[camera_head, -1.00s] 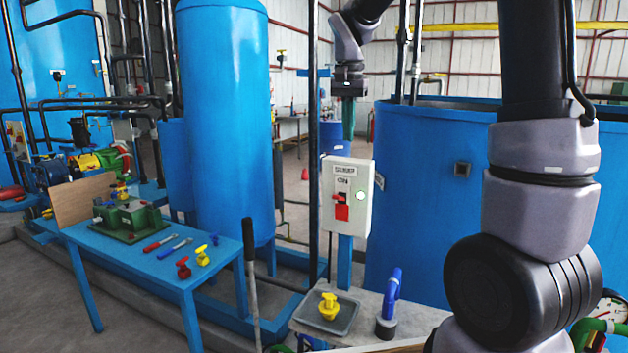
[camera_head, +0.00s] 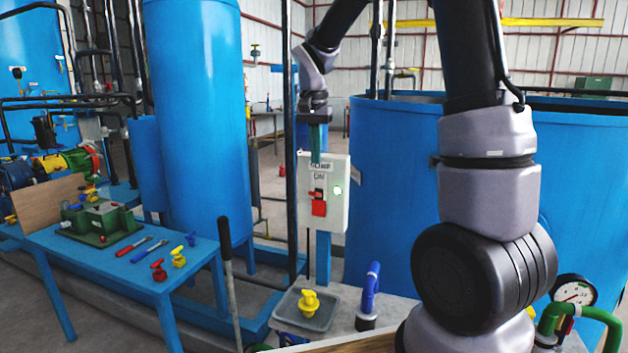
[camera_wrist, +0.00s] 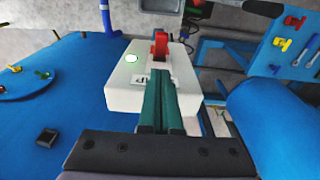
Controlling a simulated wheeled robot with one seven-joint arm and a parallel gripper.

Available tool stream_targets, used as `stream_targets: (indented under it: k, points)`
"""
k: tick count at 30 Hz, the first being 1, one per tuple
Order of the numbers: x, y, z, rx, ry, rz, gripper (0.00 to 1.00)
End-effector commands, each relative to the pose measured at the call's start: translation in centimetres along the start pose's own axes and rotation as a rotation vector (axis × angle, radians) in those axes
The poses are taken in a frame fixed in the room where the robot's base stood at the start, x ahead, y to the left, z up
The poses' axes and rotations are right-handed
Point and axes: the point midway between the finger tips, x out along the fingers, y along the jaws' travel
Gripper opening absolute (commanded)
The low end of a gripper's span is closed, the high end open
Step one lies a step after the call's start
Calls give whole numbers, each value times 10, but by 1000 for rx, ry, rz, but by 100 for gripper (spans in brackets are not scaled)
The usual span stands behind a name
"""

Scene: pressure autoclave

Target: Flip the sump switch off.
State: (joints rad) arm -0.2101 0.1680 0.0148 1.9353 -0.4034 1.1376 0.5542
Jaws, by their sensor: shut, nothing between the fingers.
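The sump switch box (camera_head: 335,205) is a pale box on a blue post, with a label reading SUMP and the word ON below it. Its red switch (camera_head: 318,204) sits on the front face beside a lit green lamp (camera_head: 337,190). My gripper (camera_head: 316,160) points down with its green fingers together at the top of the box, partly covering the label. In the wrist view the shut fingers (camera_wrist: 163,88) reach over the box (camera_wrist: 120,90) towards the red switch (camera_wrist: 160,44), with nothing between them. Whether they touch the box, I cannot tell.
A large blue tank (camera_head: 385,190) stands right of the box, and a tall blue tank (camera_head: 195,120) stands left. A black pipe (camera_head: 290,150) rises close by the box's left side. Below are a grey tray (camera_head: 325,318) with a yellow valve and a blue pipe (camera_head: 369,290).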

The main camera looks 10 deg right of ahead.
Motion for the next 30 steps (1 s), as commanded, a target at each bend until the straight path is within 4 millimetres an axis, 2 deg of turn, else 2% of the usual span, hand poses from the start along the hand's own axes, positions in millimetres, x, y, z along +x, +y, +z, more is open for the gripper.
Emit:
stream_targets:
  k: [4, 12, 30]
  points:
    - [32, 1, 1, 0, -3, 3, 0]
    - [61, 0, 18, 0, -2, 0, 0]
    - [66, -2, 18, -1, 14, -1, 0]
